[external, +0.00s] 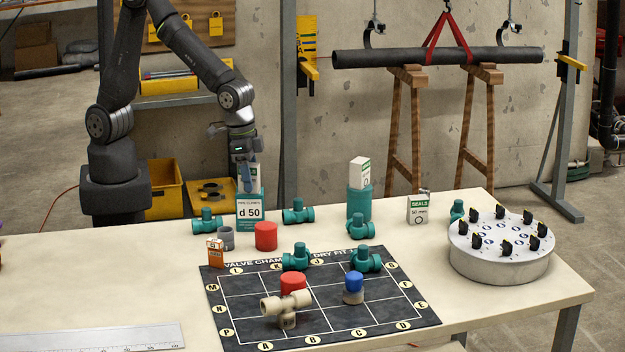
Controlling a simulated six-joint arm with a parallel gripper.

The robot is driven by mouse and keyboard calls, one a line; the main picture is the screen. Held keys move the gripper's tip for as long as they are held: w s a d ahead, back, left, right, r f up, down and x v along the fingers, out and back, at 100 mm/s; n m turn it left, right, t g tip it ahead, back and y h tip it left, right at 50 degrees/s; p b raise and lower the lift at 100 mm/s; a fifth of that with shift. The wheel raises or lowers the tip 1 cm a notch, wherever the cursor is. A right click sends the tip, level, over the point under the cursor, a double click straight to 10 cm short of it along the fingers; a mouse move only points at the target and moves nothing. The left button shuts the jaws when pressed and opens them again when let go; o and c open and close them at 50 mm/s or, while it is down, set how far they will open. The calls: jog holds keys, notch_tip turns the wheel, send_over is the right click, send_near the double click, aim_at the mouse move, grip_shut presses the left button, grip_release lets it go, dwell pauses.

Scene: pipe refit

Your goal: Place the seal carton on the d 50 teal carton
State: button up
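The d 50 teal carton (251,210), with a white "PIPE CLAMPS d 50" label, stands upright near the back edge of the table. My gripper (249,178) points down right above it. A small white carton (254,181) shows between the fingers, directly over the teal carton. Its lettering is too small to read. I cannot tell whether it rests on the teal carton, or whether the fingers press on it. Another white and green carton, marked "SEALS 50 mm" (419,208), stands on the table at the right.
Teal valves (207,221) and (298,212), a grey fitting (226,238) and a red cap (266,236) stand near the d 50 carton. A dark grid mat (240,325) with fittings lies in front. A round grey turntable (500,262) is at the right.

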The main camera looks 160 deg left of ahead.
aim_at(251, 164)
jog(key=shift+r, duration=0.1)
jog(key=r, duration=0.4)
jog(key=d+r, duration=0.1)
jog(key=r, duration=0.7)
jog(key=shift+s+d, duration=0.35)
jog(key=f, duration=0.4)
jog(key=a+f, duration=0.1)
jog(key=f, duration=0.7)
jog(key=shift+w+a+f, duration=0.15)
jog(key=shift+w+a, duration=0.15)
jog(key=shift+a, duration=0.05)
notch_tip(251, 164, up, 2)
jog(key=shift+r, duration=0.95)
